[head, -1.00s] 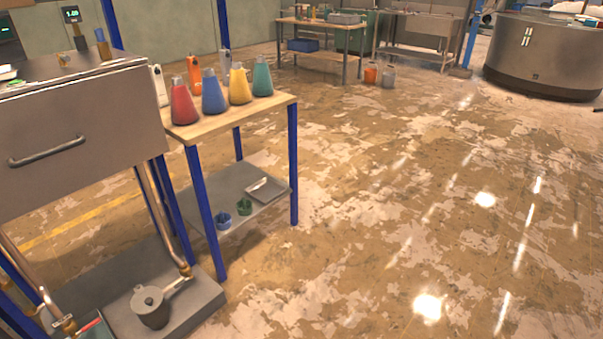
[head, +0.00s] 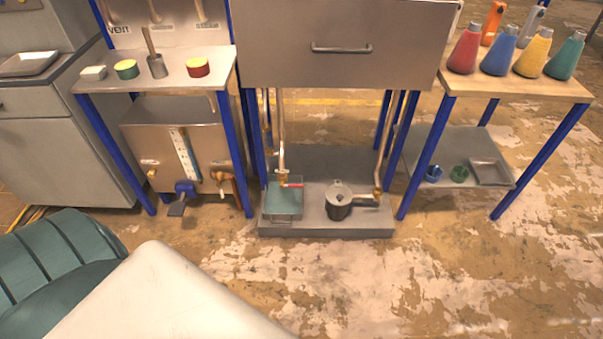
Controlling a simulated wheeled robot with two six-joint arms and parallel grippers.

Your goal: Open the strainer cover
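A small dark grey pot-shaped strainer (head: 338,208) stands upright on the low grey platform below the steel chamber. Its round, lighter grey cover (head: 339,193) sits on top and looks closed. A short horizontal pipe (head: 366,201) joins the strainer's right side to a vertical pipe. Neither of my grippers shows in the head view.
The grey platform (head: 345,231) also carries a clear teal box (head: 284,204) under a red-handled valve. The steel chamber (head: 345,25) overhangs it. Blue-legged tables flank it; the right one holds coloured flasks (head: 498,55). A teal ribbed object (head: 45,255) is at lower left.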

